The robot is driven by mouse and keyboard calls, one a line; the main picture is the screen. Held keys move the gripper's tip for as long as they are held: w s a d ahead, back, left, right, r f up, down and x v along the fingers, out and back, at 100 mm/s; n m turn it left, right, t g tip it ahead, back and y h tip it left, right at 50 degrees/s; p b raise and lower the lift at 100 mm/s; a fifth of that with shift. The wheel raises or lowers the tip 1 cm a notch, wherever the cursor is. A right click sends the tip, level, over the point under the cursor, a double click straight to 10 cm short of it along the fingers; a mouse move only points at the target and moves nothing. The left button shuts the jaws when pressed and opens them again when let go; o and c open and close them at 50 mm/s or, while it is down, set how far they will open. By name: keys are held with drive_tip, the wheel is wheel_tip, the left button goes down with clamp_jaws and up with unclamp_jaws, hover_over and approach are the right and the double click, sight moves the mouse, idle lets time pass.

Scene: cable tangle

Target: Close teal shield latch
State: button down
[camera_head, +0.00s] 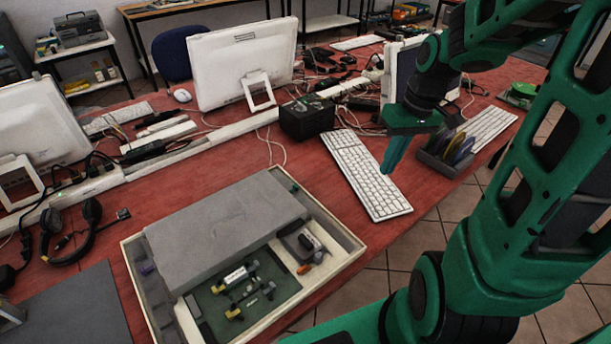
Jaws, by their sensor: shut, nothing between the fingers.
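A shallow cream tray (141,284) with compartments lies on the red table. A large flat grey panel (223,226) covers much of it. A dark green board (222,308) in the tray's near part carries small yellow, black and silver parts (236,277). My gripper (386,170) is shut and empty. It points down and appears above the white keyboard, apart from the tray, to its upper right.
A long white keyboard (366,175) lies right of the tray. A black box (307,118), loose cables and monitors (243,62) stand behind. A grey holder with discs (437,166) is at the right, headphones (72,232) at the left. Some bare red table (190,180) shows behind the tray.

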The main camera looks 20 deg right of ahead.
drive_tip(key=w+a+f+n+t+y, duration=0.1)
drive_tip(key=w+a+f+n+y, duration=0.15)
drive_tip(key=w, duration=0.45)
drive_tip(key=w+a+f+n+t+y, duration=0.1)
drive_tip(key=w+a+f+n+y, duration=0.15)
drive_tip(key=w, duration=0.35)
hover_over(317, 185)
wheel_tip(317, 185, down, 7)
drive_tip(key=shift+f, duration=0.15)
drive_tip(key=a, duration=0.1)
drive_tip(key=s+a, duration=0.1)
drive_tip(key=a, duration=0.1)
drive_tip(key=shift+s+a, duration=0.1)
drive_tip(key=shift+a, duration=0.3)
drive_tip(key=shift+a, duration=0.1)
